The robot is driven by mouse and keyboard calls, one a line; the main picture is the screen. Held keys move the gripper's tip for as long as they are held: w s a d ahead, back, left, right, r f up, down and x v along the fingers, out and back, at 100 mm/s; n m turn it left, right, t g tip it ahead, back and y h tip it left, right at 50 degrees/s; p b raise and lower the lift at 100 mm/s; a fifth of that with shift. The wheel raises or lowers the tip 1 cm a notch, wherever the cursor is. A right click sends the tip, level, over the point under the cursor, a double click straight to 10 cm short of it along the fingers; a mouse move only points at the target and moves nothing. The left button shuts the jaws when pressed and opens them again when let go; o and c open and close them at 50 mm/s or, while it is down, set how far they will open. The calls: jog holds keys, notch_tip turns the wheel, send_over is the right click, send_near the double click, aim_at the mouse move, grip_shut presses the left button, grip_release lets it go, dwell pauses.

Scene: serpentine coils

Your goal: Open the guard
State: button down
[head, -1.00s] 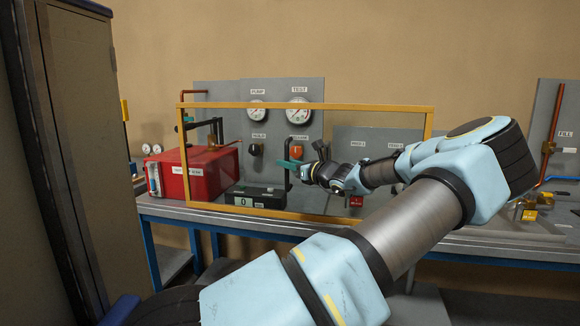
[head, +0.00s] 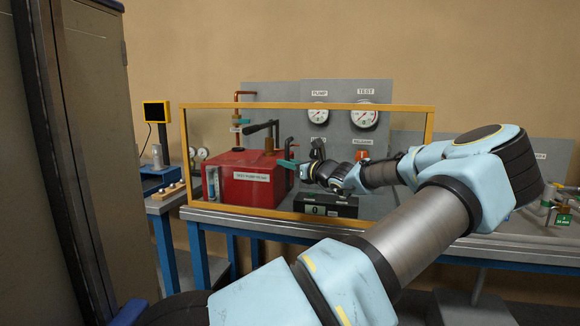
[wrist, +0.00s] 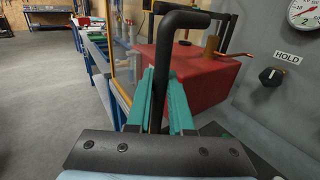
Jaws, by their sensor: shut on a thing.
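The guard (head: 310,105) is a clear panel in a yellow frame, upright along the front of the bench in the head view. It covers the red pump unit (head: 250,190), the counter box and part of the gauge panel. In the wrist view its yellow frame (wrist: 137,62) shows left of my fingers. My gripper (wrist: 162,76) has its green fingers shut around the upright bar of a black handle (wrist: 166,45). In the head view my gripper (head: 289,165) is at the middle of the guard, and the handle is hard to make out there.
A grey cabinet (head: 85,150) stands close on the left. Pipes and valves (head: 560,212) lie on the bench at right. The wrist view shows open floor (wrist: 45,110) at left.

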jog(key=shift+a, duration=0.5)
jog(key=c, duration=0.8)
grip_release()
jog(key=shift+d, duration=0.1)
jog(key=b+v, duration=0.2)
jog(key=v, duration=0.8)
jog(key=shift+s+d+b, duration=0.2)
jog(key=shift+s+b, duration=0.05)
jog(key=shift+b, duration=0.05)
